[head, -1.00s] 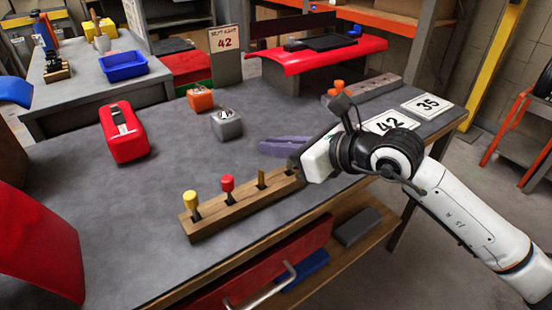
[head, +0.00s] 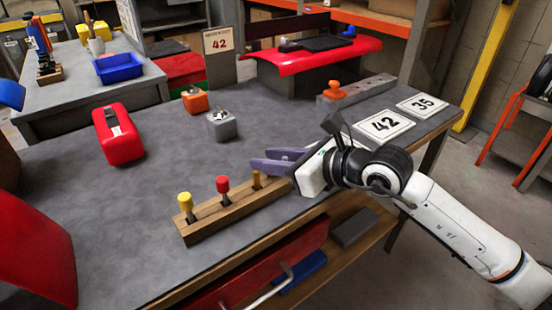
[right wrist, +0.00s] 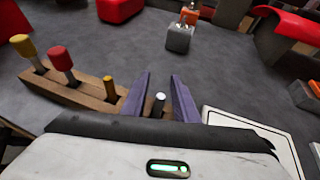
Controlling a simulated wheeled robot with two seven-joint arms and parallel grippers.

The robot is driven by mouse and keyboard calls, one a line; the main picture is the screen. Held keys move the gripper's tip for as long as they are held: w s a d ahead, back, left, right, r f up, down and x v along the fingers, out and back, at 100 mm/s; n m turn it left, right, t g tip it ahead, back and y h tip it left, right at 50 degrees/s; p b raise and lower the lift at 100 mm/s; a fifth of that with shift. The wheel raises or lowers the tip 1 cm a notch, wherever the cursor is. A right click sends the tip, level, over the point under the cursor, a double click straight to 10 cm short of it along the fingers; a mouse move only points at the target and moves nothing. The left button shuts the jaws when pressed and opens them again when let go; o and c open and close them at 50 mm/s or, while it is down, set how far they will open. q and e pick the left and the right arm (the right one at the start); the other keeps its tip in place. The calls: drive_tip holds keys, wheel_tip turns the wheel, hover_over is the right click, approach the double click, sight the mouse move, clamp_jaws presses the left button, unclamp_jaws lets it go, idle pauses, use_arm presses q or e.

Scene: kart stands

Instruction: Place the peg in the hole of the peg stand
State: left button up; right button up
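The wooden peg stand (head: 232,213) lies near the front edge of the table in the head view. A yellow-topped peg (head: 185,202), a red-topped peg (head: 222,188) and a thin brown peg (head: 256,180) stand upright in it. My right gripper (head: 258,159), with purple fingers, is at the stand's right end and hides that end. In the right wrist view its fingers (right wrist: 160,74) are spread, with a dark peg with a pale top (right wrist: 159,98) between them. Gaps show on both sides of this peg. Its lower end is hidden. My left gripper is out of view.
A red box (head: 118,135), a grey block (head: 221,126) and an orange block (head: 195,100) stand farther back. The table's middle is clear.

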drive_tip(key=shift+d+r, duration=0.1)
drive_tip(key=shift+r, duration=0.15)
drive_tip(key=v, duration=1)
drive_tip(key=shift+s+d+r, duration=0.1)
drive_tip(key=shift+s+d, duration=0.1)
drive_tip(key=shift+d, duration=0.05)
drive_tip(key=shift+s+d+r, duration=0.2)
drive_tip(key=shift+s+d, duration=0.15)
